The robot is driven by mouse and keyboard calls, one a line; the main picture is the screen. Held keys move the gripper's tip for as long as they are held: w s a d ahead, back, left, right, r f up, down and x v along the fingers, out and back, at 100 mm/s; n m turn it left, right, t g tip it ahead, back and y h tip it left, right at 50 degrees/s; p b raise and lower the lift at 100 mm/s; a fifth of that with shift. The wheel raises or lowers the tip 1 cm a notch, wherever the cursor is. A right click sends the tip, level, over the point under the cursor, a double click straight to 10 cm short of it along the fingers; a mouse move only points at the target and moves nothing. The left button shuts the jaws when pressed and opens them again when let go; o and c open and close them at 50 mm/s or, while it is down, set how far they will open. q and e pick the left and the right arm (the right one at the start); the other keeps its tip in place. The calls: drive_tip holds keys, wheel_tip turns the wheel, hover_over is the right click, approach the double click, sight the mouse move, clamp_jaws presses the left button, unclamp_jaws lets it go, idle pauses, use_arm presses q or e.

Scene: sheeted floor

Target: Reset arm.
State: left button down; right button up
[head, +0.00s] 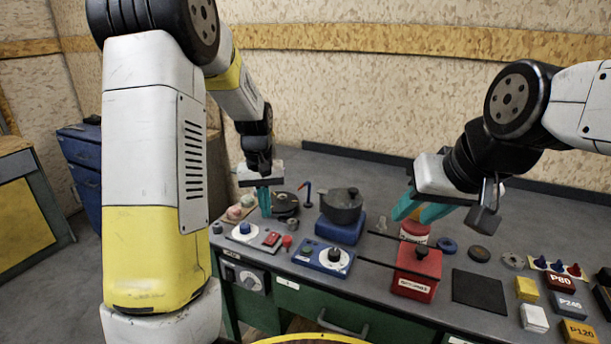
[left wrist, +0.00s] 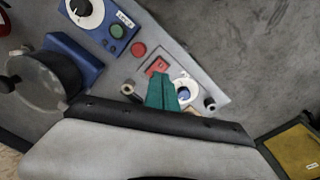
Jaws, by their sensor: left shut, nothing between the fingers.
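My left gripper (head: 264,203) has teal fingers closed together with nothing between them. It points down above the bench, over the back of the grey panel (head: 246,239) with a white dial and red switch. In the left wrist view its fingers (left wrist: 161,92) cover part of that panel, between the red switch (left wrist: 157,66) and the white dial. My right gripper (head: 420,213) hangs over the right half of the bench, near a red-and-white jar (head: 414,230). Its two teal fingers look apart, with nothing seen between them.
A dark pot (head: 342,205) stands on a blue base behind a blue dial box (head: 323,257). A red box (head: 416,272) with a black knob stands at the bench front. Coloured blocks (head: 568,305) crowd the right end. A blue cabinet (head: 82,165) stands at the left.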

use_arm(q)
drive_tip(key=s+d+r+m+t+h, duration=0.1)
drive_tip(key=s+r+t, duration=0.2)
drive_tip(key=s+r, duration=0.5)
drive_tip(key=s+d+r+m+t, duration=0.1)
drive_tip(key=s+r+t, duration=0.1)
drive_tip(key=s+r, duration=0.6)
drive_tip(key=s, duration=0.7)
drive_tip(key=shift+t+h, duration=0.4)
drive_tip(key=shift+r, duration=0.1)
